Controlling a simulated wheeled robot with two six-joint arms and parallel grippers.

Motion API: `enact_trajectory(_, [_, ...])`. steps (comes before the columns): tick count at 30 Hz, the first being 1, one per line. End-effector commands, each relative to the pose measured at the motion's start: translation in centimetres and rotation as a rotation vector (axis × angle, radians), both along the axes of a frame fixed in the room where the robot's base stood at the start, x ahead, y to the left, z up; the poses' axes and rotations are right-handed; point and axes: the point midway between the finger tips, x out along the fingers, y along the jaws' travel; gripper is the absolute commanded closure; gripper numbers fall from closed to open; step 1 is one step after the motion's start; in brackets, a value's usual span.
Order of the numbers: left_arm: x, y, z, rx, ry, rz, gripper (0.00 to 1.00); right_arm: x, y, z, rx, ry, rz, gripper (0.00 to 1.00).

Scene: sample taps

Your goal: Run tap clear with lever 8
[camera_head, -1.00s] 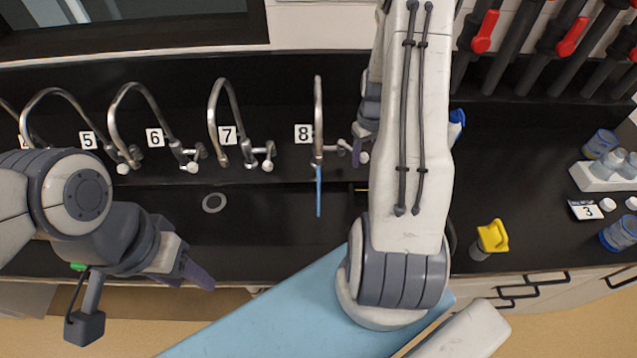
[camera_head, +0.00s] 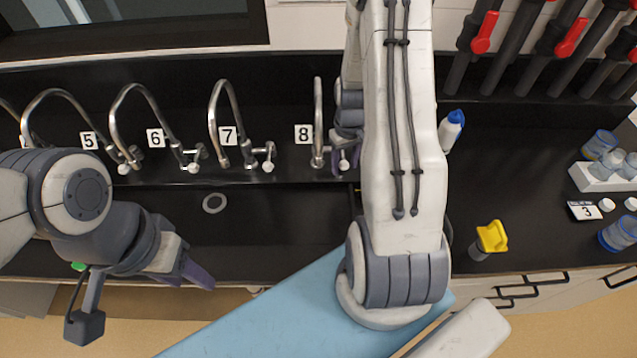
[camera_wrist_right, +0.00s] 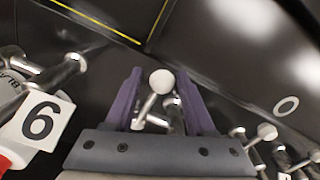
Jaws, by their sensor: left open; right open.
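Tap 8 (camera_head: 318,115) stands at the back of the black counter, its card (camera_head: 303,134) to the left of its spout. No stream shows under the spout. Its lever (camera_head: 343,166) has a white ball end. In the right wrist view the white ball (camera_wrist_right: 161,82) sits between the purple fingers of my right gripper (camera_wrist_right: 160,95), which is open around the lever; I cannot tell whether a finger touches it. In the head view my right arm hides much of that gripper. My left gripper (camera_head: 200,275) is open and empty over the counter's front edge, away from the taps.
Tap 7 (camera_head: 226,120) and tap 6 (camera_head: 140,115) stand to the left. A round drain (camera_head: 214,203) lies in the dark basin. To the right are a blue-capped bottle (camera_head: 451,130), a yellow-topped item (camera_head: 491,237) and a white rack (camera_head: 605,176).

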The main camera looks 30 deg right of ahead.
Motion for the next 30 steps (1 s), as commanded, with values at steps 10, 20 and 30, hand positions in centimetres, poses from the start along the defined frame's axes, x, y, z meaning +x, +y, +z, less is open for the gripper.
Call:
enact_trajectory(10, [0.0, 0.0, 3.6, 0.0, 0.0, 0.0, 0.5, 0.0, 0.0, 4.2, -0.001, -0.001, 0.0, 0.45])
enact_trajectory(20, [0.0, 0.0, 5.8, 0.0, 0.0, 0.0, 0.5, 0.0, 0.0, 7.0, 0.0, 0.0, 0.0, 0.45])
enact_trajectory(30, [0.0, 0.0, 5.6, 0.0, 0.0, 0.0, 0.5, 0.0, 0.0, 6.8, 0.0, 0.0, 0.0, 0.45])
